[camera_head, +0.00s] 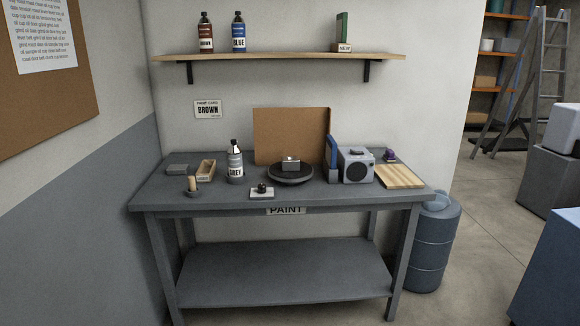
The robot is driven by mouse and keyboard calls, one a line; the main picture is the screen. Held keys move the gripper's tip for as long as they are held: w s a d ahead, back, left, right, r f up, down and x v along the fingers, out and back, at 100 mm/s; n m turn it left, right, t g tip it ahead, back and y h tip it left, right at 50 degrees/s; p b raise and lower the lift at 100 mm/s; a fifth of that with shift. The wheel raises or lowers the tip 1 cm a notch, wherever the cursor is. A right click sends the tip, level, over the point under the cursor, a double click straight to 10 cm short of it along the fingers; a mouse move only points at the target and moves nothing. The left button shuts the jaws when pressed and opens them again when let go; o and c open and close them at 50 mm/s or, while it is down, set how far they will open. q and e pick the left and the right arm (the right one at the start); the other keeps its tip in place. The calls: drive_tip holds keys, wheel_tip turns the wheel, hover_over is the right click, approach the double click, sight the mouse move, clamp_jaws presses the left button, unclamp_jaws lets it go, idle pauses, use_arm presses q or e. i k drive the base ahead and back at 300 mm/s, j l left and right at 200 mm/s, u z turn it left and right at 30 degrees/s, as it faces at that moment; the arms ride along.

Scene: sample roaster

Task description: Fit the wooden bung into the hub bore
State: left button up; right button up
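No wooden bung or hub bore can be made out for certain in this head view. A short tan piece (193,182) stands upright in a small dark holder (193,193) at the table's front left; I cannot tell whether it is the bung. A small metallic block (290,163) sits on a round dark turntable (291,176) at the middle of the table; no bore shows in it. Neither of my grippers is in view.
A blue drum (434,245) stands at right.

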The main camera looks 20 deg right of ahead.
sight(289, 163)
drive_tip(key=u, duration=0.3)
drive_tip(key=i+l+u, duration=0.2)
drive_tip(key=u, duration=0.3)
drive_tip(key=i+l+u, duration=0.1)
drive_tip(key=l+u, duration=0.4)
drive_tip(key=i+l+u, duration=0.25)
drive_tip(key=l, duration=0.75)
drive_tip(key=l+u, duration=0.3)
drive_tip(key=l, duration=1.95)
